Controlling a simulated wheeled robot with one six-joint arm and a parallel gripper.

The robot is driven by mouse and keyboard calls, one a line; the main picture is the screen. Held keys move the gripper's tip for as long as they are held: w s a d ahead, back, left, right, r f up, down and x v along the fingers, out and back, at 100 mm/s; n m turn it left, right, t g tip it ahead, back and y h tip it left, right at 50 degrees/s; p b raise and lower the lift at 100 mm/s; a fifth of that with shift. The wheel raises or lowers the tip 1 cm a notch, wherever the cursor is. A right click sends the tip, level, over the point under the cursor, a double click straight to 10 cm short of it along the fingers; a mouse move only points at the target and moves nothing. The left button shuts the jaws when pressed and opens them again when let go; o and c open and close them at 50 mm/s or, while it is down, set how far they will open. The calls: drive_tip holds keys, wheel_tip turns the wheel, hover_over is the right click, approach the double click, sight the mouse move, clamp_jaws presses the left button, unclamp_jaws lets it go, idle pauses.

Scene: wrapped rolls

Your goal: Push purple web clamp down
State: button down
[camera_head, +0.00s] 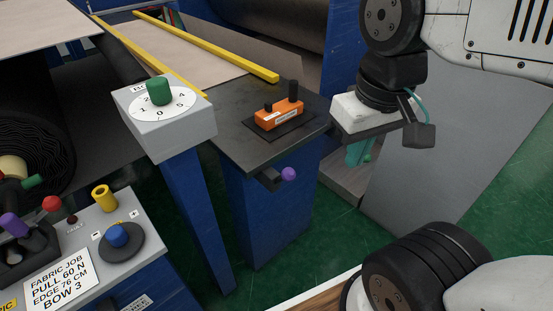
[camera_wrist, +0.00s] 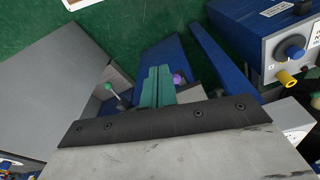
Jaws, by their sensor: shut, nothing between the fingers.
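The purple web clamp knob (camera_head: 288,174) sits on a short dark lever at the front edge of a dark tabletop, above a blue post. It also shows in the wrist view (camera_wrist: 177,79), just right of my fingertips. My gripper (camera_head: 358,153) has teal fingers and is to the right of the knob in the head view, apart from it. In the wrist view the fingers (camera_wrist: 158,72) are together with nothing between them. The wrist plate hides part of the area behind the fingers.
An orange device (camera_head: 279,114) lies on the dark tabletop (camera_head: 232,143). A grey box with a green dial knob (camera_head: 159,90) stands to the left. A control panel with a blue knob (camera_head: 117,235) and another purple knob (camera_head: 13,225) is at lower left. A grey panel (camera_head: 430,160) stands behind my gripper.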

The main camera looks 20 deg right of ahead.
drive_tip(key=w+g, duration=0.1)
drive_tip(key=w, duration=0.8)
drive_tip(key=n+g, duration=0.1)
drive_tip(key=g, duration=0.1)
hover_over(282, 179)
drive_tip(key=w, duration=0.1)
wheel_tip(282, 179, down, 4)
drive_tip(key=r, duration=0.1)
drive_tip(key=w+f+n+g, duration=0.1)
drive_tip(key=w+f, duration=0.6)
drive_tip(key=shift+w+a, duration=0.3)
drive_tip(key=shift+w, duration=0.1)
drive_tip(key=shift+f, duration=0.2)
drive_tip(key=x, duration=1)
drive_tip(key=shift+s+d, duration=0.2)
drive_tip(key=shift+d, duration=0.05)
drive_tip(key=s, duration=0.3)
drive_tip(key=shift+d+r, duration=0.1)
drive_tip(key=shift+d, duration=0.2)
drive_tip(key=shift+s, duration=0.3)
